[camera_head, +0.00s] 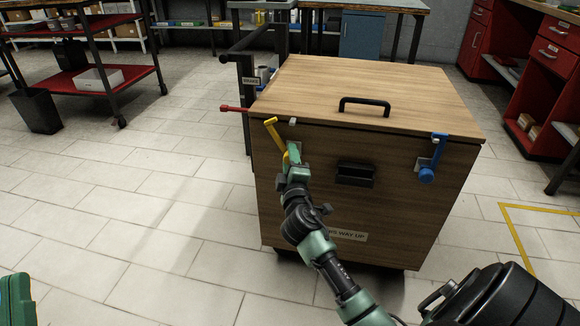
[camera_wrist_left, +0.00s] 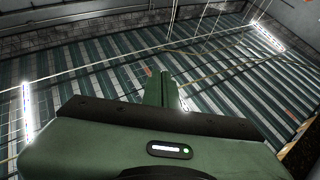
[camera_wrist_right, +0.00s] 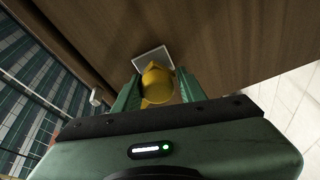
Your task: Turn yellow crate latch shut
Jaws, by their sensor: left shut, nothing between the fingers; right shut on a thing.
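The wooden crate (camera_head: 315,190) stands in the middle of the head view with its lid (camera_head: 350,85) down. The yellow latch (camera_head: 274,132) is at the front's upper left; its arm tilts up and left from the pivot, its tip near the lid edge. My right gripper (camera_head: 293,160) is shut on the latch's yellow knob. The right wrist view shows the knob (camera_wrist_right: 156,84) between both fingers, with a pale plate (camera_wrist_right: 152,60) behind it. My left gripper (camera_wrist_left: 162,92) is shut and empty, away from the crate.
A blue latch (camera_head: 429,165) hangs near upright at the crate's front right. The lid has a black handle (camera_head: 365,104); a dark recessed handle (camera_head: 355,174) is on the front. A red-tipped bar (camera_head: 234,109) sticks out left. The floor left of the crate is clear.

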